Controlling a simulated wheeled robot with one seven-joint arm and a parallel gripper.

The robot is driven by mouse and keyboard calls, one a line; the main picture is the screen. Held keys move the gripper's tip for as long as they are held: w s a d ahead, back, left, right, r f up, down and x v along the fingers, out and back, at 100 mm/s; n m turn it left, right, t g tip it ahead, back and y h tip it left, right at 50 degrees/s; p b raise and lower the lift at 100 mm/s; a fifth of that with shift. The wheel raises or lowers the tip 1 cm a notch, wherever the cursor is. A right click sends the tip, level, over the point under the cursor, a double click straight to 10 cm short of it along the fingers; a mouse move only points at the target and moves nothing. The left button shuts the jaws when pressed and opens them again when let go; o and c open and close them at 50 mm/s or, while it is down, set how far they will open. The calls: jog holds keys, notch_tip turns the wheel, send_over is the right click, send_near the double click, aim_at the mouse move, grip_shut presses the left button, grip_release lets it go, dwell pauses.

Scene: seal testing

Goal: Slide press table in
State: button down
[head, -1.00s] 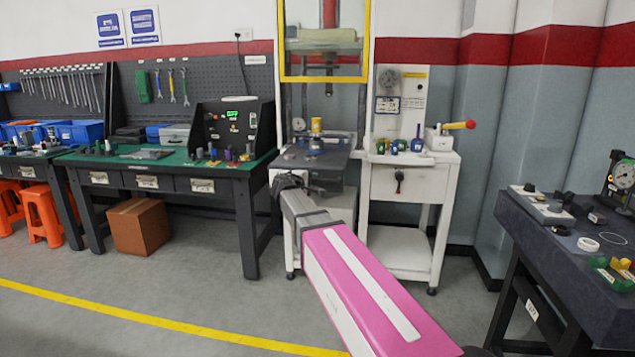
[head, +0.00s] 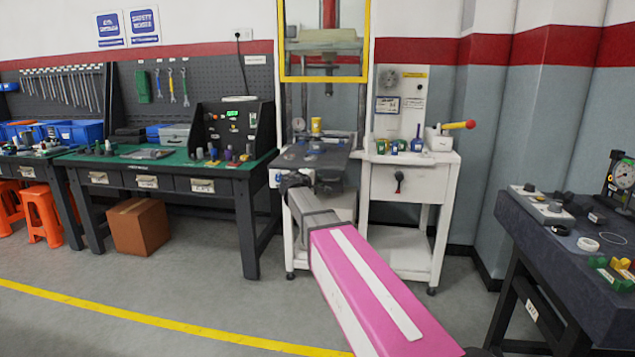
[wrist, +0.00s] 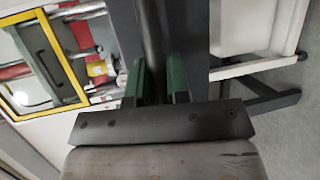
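The press table (head: 335,163) is a dark plate at the front of the press frame, below the yellow-edged guard window (head: 324,78). A yellow cylinder (head: 316,125) stands upright at its back. My gripper (head: 290,180) is at the table's front left edge in the head view, mostly hidden by my arm. In the wrist view, the two green fingers of my gripper (wrist: 157,80) are apart. A dark bar (wrist: 151,35) runs between or behind them. I cannot tell whether they touch it.
A white cabinet (head: 403,184) with small coloured parts stands right of the press. A green-topped workbench (head: 150,162) is on the left, with a cardboard box (head: 139,226) under it. A dark table (head: 560,230) stands at the right. The floor between is clear.

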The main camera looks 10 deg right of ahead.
aim_at(320, 155)
jog(key=shift+w, duration=0.1)
jog(key=w+d, duration=0.4)
jog(key=w, duration=0.8)
jog(key=w+d, duration=0.4)
jog(key=w, duration=0.9)
jog(key=w+d, duration=0.4)
jog(key=w, duration=0.9)
jog(key=shift+d, duration=0.2)
jog(key=shift+w, duration=0.2)
jog(key=c, duration=1.1)
grip_release()
jog(key=v, duration=1)
jog(key=shift+s+a, duration=0.2)
jog(key=shift+s, duration=0.15)
